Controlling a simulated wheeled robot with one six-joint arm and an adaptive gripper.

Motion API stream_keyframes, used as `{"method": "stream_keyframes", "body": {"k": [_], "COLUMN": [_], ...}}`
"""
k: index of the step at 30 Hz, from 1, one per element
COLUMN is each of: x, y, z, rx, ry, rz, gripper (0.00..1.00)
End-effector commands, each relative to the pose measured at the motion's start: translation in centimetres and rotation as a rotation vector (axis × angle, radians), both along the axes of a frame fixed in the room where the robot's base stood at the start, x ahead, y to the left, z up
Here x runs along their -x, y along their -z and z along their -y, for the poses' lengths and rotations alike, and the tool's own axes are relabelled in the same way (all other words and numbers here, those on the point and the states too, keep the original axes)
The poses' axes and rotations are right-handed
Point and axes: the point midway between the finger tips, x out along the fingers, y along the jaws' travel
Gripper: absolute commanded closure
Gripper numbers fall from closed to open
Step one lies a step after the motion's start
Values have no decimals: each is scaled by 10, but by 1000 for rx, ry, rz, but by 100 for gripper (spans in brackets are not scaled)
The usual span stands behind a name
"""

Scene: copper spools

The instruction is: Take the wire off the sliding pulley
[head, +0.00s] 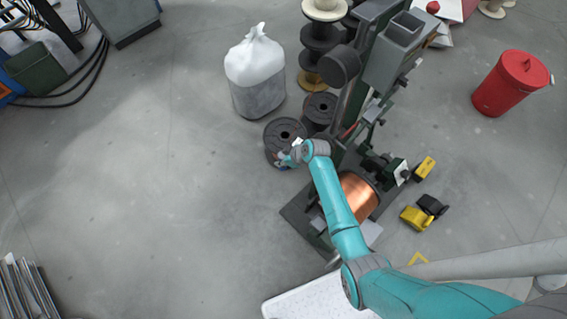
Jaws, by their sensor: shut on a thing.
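My gripper (283,159) is at the end of the teal arm, left of the winding machine (352,95) and over the black spool (285,132) on the floor in this view. It is small and partly hidden by my wrist. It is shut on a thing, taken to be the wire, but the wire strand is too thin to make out. The sliding pulley cannot be told apart among the dark parts of the machine. A copper-wound spool (358,198) sits low in the machine, partly behind my forearm.
A second black spool (320,108) and a white sack (254,72) stand near the machine. A red bin (510,84) stands at right. Yellow-and-black items (416,217) lie on the floor right of the machine.

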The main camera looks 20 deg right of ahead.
Motion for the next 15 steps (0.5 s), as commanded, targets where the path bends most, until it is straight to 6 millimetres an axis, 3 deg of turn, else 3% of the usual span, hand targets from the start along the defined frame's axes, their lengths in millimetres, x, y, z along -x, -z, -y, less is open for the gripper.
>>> {"method": "stream_keyframes", "body": {"k": [6,15], "x": [-2,-4], "y": [-22,-40], "z": [-1,-2], "rx": [0,0], "ry": [-1,0], "rz": [1,0], "gripper": [100,100]}}
